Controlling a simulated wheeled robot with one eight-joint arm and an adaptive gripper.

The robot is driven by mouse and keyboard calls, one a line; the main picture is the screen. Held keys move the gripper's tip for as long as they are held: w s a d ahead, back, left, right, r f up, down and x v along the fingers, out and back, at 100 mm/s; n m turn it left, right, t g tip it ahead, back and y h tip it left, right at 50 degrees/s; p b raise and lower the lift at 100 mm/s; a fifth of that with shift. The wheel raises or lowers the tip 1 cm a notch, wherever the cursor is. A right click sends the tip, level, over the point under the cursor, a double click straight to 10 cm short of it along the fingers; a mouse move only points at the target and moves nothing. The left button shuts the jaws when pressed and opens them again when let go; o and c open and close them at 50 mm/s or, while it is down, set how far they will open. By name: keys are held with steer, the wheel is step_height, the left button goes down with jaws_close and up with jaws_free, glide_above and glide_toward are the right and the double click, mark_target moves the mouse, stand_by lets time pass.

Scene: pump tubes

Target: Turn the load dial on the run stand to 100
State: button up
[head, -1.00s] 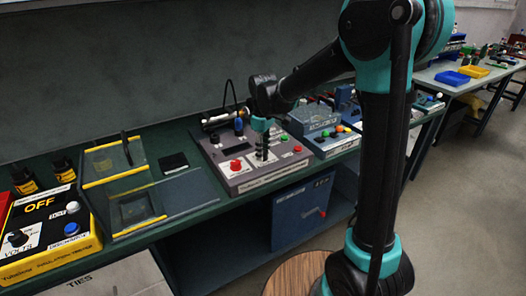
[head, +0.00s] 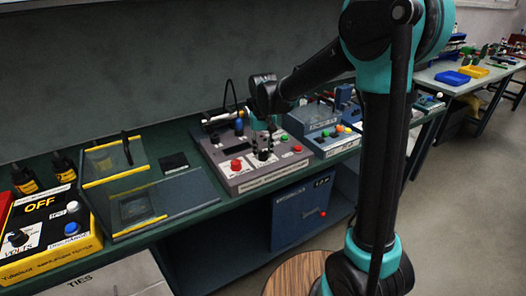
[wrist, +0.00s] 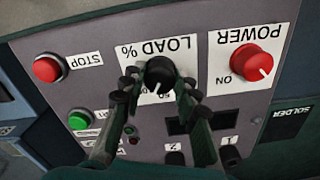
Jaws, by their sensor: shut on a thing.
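The run stand is a grey panel (head: 222,168) on the green bench in the head view, and it fills much of the wrist view (wrist: 225,100). Its black load dial (wrist: 159,72) sits below an upside-down "LOAD %" label. A white mark on the dial points toward the bottom of the wrist picture. My gripper (wrist: 158,82) is shut on the dial, with one finger on each side. In the head view my gripper (head: 264,150) comes down onto the panel and largely hides the dial. The scale numbers are mostly covered by the fingers.
A red POWER knob (wrist: 251,63) is close to the right of the dial in the wrist view. A red STOP button (wrist: 49,68) and a green button (wrist: 80,120) are on the left. A blue-grey device (head: 325,135) stands right of the stand.

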mark_target(263, 152)
steer(key=shift+m, duration=1.2)
steer(key=o, duration=1.2)
steer(key=shift+c, duration=0.2)
steer(key=shift+r, duration=0.1)
step_height(263, 152, up, 12)
